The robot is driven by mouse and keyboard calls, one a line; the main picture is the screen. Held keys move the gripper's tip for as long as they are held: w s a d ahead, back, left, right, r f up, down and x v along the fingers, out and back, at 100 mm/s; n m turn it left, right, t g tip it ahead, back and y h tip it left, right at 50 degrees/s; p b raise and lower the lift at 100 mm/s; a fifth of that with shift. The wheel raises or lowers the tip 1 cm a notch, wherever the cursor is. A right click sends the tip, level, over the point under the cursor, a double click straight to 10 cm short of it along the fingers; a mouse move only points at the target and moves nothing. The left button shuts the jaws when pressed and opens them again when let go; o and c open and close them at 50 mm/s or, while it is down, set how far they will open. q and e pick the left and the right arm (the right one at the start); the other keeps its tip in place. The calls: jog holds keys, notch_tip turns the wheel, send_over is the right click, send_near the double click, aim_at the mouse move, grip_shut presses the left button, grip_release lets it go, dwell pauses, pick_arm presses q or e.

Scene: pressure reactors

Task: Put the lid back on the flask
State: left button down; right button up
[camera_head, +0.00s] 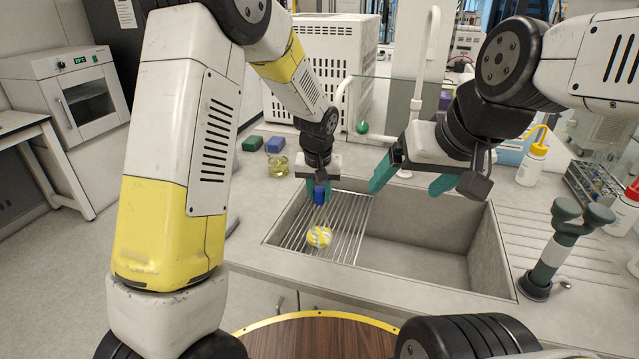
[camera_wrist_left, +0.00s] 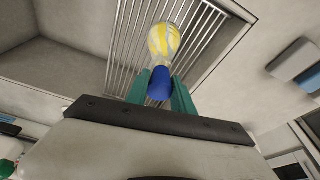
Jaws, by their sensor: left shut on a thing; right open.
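My left gripper (camera_head: 319,196) points down over the rack at the left of the sink. Its green fingers, also in the left wrist view (camera_wrist_left: 160,88), are shut on a blue lid-like piece (camera_wrist_left: 160,82). A rounded yellow-and-white body (camera_head: 319,236), which looks like the flask, shows just below the blue piece, over the rack. It also shows in the left wrist view (camera_wrist_left: 163,42), lined up with the blue piece. I cannot tell whether the two touch or whether the body rests on the rack. My right gripper (camera_head: 408,186) is open and empty above the sink's back edge.
The sink (camera_head: 425,262) has a wire rack (camera_head: 345,215) on its left side. A beaker with yellow liquid (camera_head: 278,166) and green (camera_head: 252,144) and blue (camera_head: 275,145) blocks stand behind it.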

pick_arm(q)
jog(key=c, duration=1)
grip_release()
jog(key=shift+o, duration=0.4)
jog(key=o, duration=0.4)
jog(key=shift+r, duration=3.5)
